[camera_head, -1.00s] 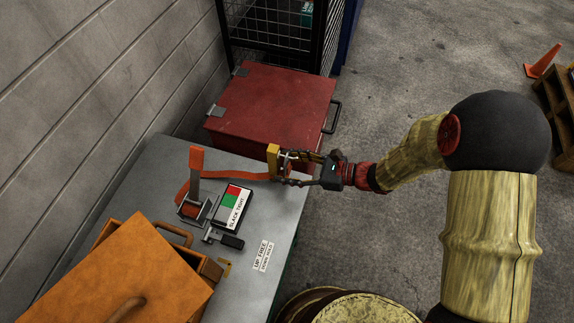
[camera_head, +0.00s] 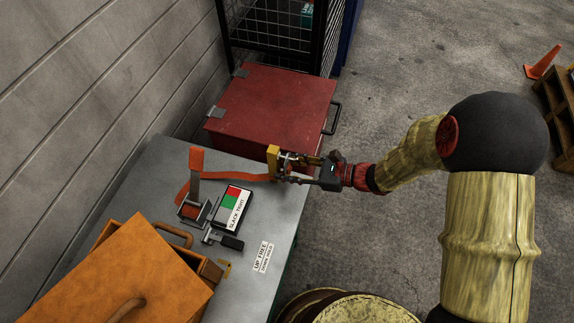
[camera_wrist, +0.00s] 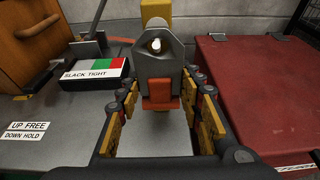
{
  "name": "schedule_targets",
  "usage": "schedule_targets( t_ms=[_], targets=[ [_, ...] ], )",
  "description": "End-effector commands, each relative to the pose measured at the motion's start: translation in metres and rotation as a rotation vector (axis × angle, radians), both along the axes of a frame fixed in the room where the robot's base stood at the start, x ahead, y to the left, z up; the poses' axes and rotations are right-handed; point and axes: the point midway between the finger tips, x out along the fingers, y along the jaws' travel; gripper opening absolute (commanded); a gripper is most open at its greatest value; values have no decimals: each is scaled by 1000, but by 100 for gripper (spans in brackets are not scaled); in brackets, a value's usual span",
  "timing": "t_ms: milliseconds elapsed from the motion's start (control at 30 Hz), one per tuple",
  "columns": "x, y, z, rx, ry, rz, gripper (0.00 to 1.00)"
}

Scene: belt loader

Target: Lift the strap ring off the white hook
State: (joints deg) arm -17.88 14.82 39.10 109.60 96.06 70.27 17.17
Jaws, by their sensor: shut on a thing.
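The strap ring (camera_wrist: 160,68) is a grey metal plate with a hole, seen in the wrist view with an orange strap (camera_wrist: 160,92) at its lower part. The white tip of the hook (camera_wrist: 156,45) shows through the hole, so the ring is on the hook. My gripper (camera_wrist: 160,85) is shut on the ring, one finger on each side. In the head view my gripper (camera_head: 286,167) is beside the yellow post (camera_head: 273,161), and its fingers largely hide the ring. The orange strap (camera_head: 235,177) runs left from there to a ratchet (camera_head: 193,211).
A red box (camera_head: 270,105) stands behind the grey table (camera_head: 165,160). A SLACK TIGHT indicator (camera_head: 233,208), a small black-handled lever (camera_head: 230,241) and an orange wooden box (camera_head: 140,275) are on the table. Open floor lies to the right.

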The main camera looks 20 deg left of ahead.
Motion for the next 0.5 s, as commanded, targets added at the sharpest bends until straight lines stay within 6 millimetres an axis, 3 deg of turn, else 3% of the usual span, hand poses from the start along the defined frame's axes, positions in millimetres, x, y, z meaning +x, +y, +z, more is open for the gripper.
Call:
schedule_targets(
  t_ms=[500],
  targets=[
    [0, 0, 8, 0, 0, 0, 14]
  ],
)
